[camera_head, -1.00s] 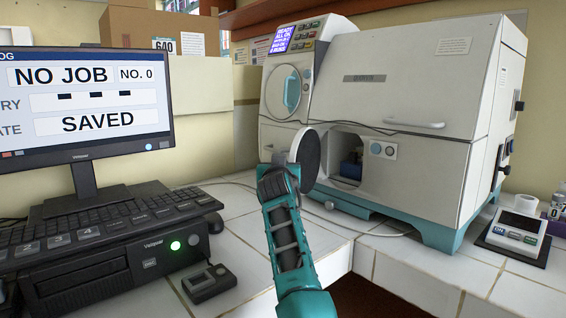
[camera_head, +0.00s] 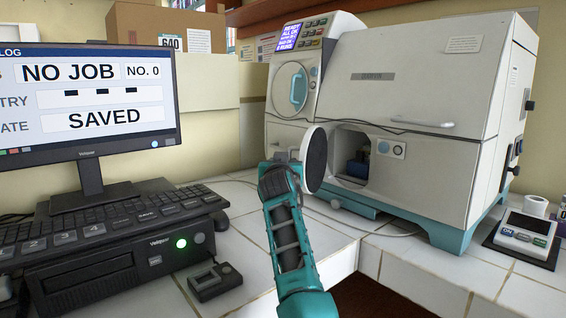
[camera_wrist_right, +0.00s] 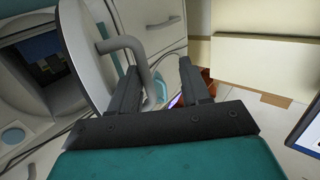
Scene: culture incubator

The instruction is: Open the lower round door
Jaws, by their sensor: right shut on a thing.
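The lower round door (camera_head: 316,160) of the white incubator stands swung open to the left of its opening (camera_head: 352,155), its dark inner face toward the opening. My right gripper (camera_head: 284,160) is on the door's outer side. In the right wrist view the bent grey door handle (camera_wrist_right: 125,42) runs down between my two dark fingers (camera_wrist_right: 158,78), which are shut on it. The door's pale rim (camera_wrist_right: 82,45) shows there too, with the dark opening beyond. Blue and dark things (camera_head: 357,167) are inside the opening. My left gripper is not in view.
The upper round door (camera_head: 291,90) is closed. A monitor (camera_head: 90,100), a keyboard (camera_head: 120,222) and a small grey device (camera_head: 214,282) are on the left. A cable lies on the tiled counter.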

